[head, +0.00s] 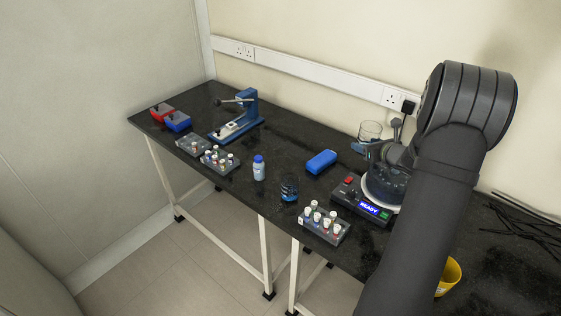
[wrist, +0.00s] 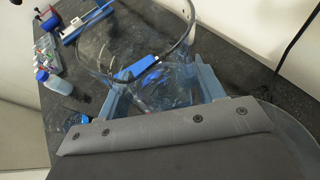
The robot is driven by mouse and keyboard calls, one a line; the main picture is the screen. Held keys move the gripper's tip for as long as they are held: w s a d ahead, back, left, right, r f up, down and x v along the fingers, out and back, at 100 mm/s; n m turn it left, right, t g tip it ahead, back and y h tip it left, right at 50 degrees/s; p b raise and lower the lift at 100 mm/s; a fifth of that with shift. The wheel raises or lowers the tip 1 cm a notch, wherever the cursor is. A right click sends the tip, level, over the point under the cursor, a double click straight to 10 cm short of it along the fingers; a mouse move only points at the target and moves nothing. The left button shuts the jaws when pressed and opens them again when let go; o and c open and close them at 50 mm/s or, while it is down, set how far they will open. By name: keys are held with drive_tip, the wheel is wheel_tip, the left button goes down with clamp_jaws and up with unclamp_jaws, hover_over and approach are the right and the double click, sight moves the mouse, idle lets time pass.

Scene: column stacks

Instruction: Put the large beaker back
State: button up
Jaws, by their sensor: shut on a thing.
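My gripper (head: 383,140) is shut on the large beaker, a clear glass vessel (head: 370,130) whose upper part shows just left of the fingers in the head view. In the wrist view the beaker (wrist: 100,50) sits between the two fingertips (wrist: 162,92), with its wide rim toward the top of the picture. Below the gripper, bluish glass (head: 388,183) shows over the round pale plate of a device (head: 362,204) with a lit READY display. My arm hides part of this area. I cannot tell whether the beaker touches the plate.
A small beaker with blue liquid (head: 288,190), a vial rack (head: 324,226), a blue block (head: 321,161) and a blue-capped bottle (head: 259,168) stand left of the device. Open bench separates the bottle and blue block.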

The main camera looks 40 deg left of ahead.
drive_tip(key=s+a+f+n+g, duration=0.1)
drive_tip(key=s+a+n+g, duration=0.1)
drive_tip(key=a, duration=0.4)
drive_tip(key=s+a+f+n+g+y, duration=0.1)
drive_tip(key=s+a+g, duration=0.1)
drive_tip(key=a, duration=0.4)
drive_tip(key=s+a+f+n+g+y, duration=0.1)
drive_tip(key=s+a+n+g, duration=0.1)
drive_tip(key=a, duration=0.4)
drive_tip(key=shift+a+f+n, duration=0.1)
drive_tip(key=shift+f+n, duration=0.05)
drive_tip(key=shift+n, duration=0.15)
hover_over(280, 160)
drive_tip(key=f, duration=0.7)
drive_tip(key=shift+d, duration=0.2)
drive_tip(key=shift+a+f, duration=0.1)
drive_tip(key=shift+f, duration=1.7)
drive_tip(key=shift+f, duration=0.15)
drive_tip(key=o, duration=1.1)
